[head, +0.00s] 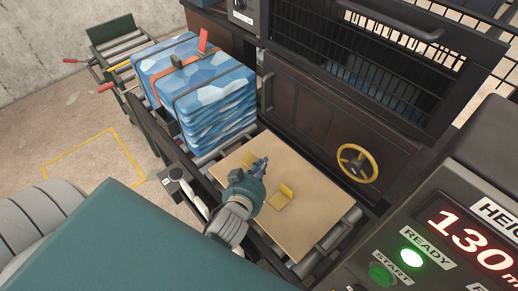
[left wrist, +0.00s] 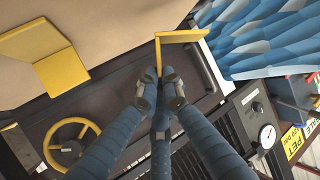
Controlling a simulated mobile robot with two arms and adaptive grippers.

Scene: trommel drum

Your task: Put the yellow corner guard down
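In the left wrist view, the fingers of my left gripper (left wrist: 159,75) are closed together on the edge of an L-shaped yellow corner guard (left wrist: 183,36). My right gripper is not in view.
The tan board (head: 310,220) lies on rollers. Behind it is a dark panel with a yellow handwheel (head: 357,164). A strapped blue patterned stack (head: 205,95) stands at the board's far left end. A control panel (head: 440,235) reading 130 is at lower right.

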